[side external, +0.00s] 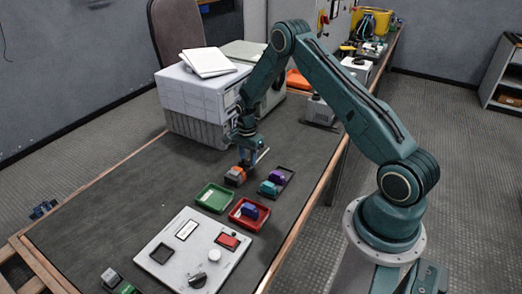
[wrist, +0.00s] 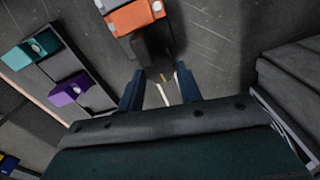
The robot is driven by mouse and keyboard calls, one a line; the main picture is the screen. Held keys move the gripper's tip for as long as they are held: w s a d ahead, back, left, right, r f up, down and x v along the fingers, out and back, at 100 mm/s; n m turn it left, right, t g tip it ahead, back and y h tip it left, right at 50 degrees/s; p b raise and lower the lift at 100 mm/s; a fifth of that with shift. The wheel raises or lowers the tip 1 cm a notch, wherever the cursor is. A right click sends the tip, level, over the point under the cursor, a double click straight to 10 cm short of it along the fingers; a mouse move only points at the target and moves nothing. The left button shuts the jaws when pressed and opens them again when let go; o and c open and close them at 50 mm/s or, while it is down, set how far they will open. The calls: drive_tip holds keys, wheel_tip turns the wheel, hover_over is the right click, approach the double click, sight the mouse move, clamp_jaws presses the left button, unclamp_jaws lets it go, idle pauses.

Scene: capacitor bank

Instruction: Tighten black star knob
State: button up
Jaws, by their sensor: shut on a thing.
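A black knob (side external: 197,280), whose star shape is too small to make out, sits at the front edge of a light grey panel (side external: 165,238) in the side view. My gripper (side external: 242,163) is far from it, up the table, pointing down over an orange and grey block (side external: 236,177). In the wrist view, the block (wrist: 137,16) lies at the fingertips, with its dark grey end toward my gripper (wrist: 160,75). The fingers are shut on this block, though the contact is hard to see. Thin pale strips show between the fingers.
The panel also bears a white knob (side external: 214,255) and a red part (side external: 228,241). A green tray (side external: 201,203) and a red tray (side external: 236,222) holding a blue block lie between panel and gripper. A dark tray holds teal and purple blocks. White boxes (side external: 200,92) stand behind.

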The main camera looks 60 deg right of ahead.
idle(0.4)
drive_tip(key=shift+m, duration=0.9)
drive_tip(key=o, duration=0.9)
drive_tip(key=shift+r, duration=0.1)
drive_tip(key=shift+r, duration=3.4)
